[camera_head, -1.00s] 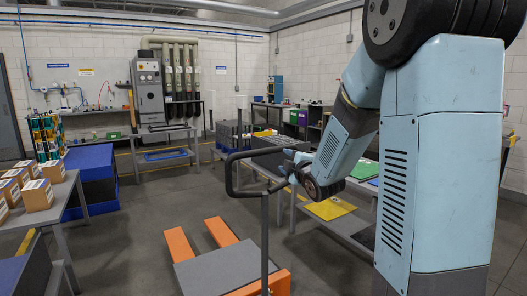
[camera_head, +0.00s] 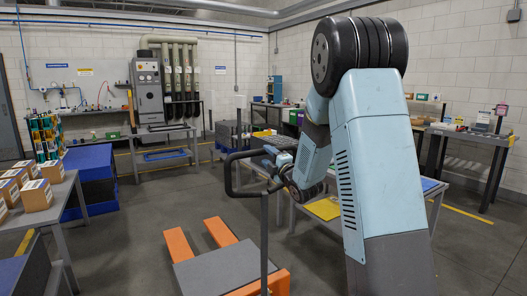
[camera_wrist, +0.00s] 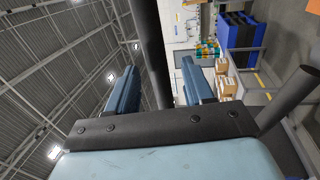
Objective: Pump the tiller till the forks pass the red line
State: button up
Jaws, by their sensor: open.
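The tiller (camera_head: 229,178) is a black loop handle on an upright post, in the middle of the head view. Two orange forks (camera_head: 180,245) lie low behind it, with a dark grey plate (camera_head: 222,265) over their near part. I cannot make out a red line. My gripper (camera_head: 272,160) is at the right side of the tiller loop. In the wrist view my gripper (camera_wrist: 160,66) has its two blue fingers apart, with a dark bar of the tiller (camera_wrist: 150,45) running through the gap between them. Contact with the fingers cannot be told.
A table with cardboard boxes (camera_head: 38,194) stands at the left, with a blue stack (camera_head: 90,180) behind it. A bench with a yellow sheet (camera_head: 323,208) is at the right. Open floor lies beyond the forks.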

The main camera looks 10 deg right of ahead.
aim_at(260, 151)
jog(key=shift+x, duration=3.1)
jog(key=shift+c, duration=0.2)
jog(key=c, duration=0.9)
grip_shut()
jog(key=shift+s+f, duration=0.1)
